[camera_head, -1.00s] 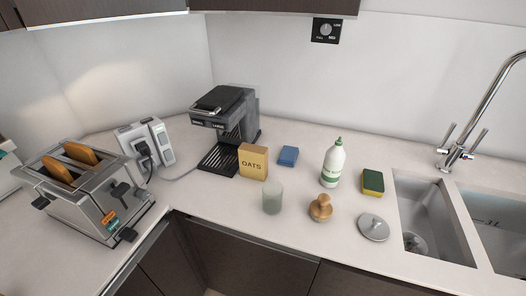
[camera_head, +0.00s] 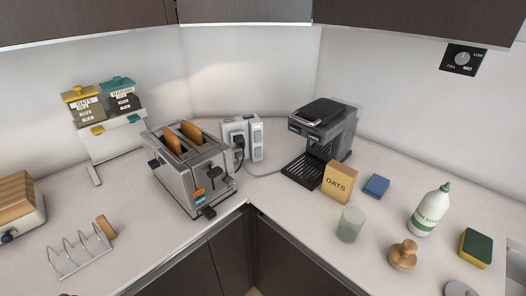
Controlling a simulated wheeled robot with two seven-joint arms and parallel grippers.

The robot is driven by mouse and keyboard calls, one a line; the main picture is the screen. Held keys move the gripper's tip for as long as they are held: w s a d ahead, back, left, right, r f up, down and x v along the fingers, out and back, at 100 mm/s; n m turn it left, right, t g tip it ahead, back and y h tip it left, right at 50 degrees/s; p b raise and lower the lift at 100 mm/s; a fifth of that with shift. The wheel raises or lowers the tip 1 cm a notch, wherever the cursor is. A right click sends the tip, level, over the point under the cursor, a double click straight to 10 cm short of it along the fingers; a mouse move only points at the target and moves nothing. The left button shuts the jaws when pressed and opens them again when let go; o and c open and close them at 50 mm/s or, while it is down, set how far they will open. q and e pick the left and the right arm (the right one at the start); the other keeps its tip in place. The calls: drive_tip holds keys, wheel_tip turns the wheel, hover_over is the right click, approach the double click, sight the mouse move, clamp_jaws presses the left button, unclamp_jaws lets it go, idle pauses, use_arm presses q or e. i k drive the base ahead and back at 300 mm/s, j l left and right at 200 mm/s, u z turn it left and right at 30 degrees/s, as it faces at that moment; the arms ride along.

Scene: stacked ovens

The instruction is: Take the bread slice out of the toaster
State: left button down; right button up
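A silver toaster (camera_head: 191,176) stands on the counter left of the corner. Two bread slices stick up out of its slots, a left slice (camera_head: 172,142) and a right slice (camera_head: 191,133). Their lower parts are hidden inside the toaster. The toaster's levers and crumb tray knobs face right and front. Neither of my grippers shows in the head view.
A socket block (camera_head: 242,141) with a plug is behind the toaster. Cabinets hang overhead.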

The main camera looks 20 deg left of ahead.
sight(173, 143)
drive_tip(key=u, duration=1.55)
